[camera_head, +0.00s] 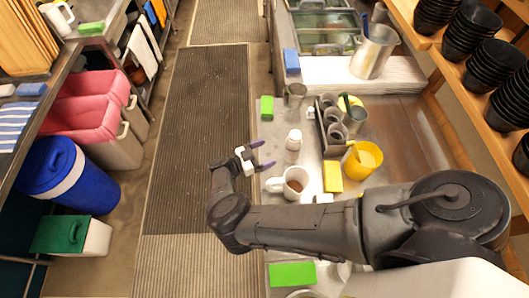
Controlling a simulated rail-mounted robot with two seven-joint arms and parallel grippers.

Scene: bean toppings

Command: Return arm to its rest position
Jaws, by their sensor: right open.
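My right arm reaches in from the lower right and bends over the left edge of the counter. My right gripper (262,157) is open, its two purple-tipped fingers pointing right. It looks empty. It is left of a white bottle (292,147) and above-left of a white mug (290,184) with brown contents. Whether it touches the bottle cannot be told, but a small gap shows. My left gripper is not in view.
The counter also holds a yellow jug (363,160), a yellow block (333,176), a rack of metal cups (330,125), a metal tumbler (294,95) and green blocks (292,274). Black bowls (470,35) fill the right shelf. The floor mat (195,130) at left is clear.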

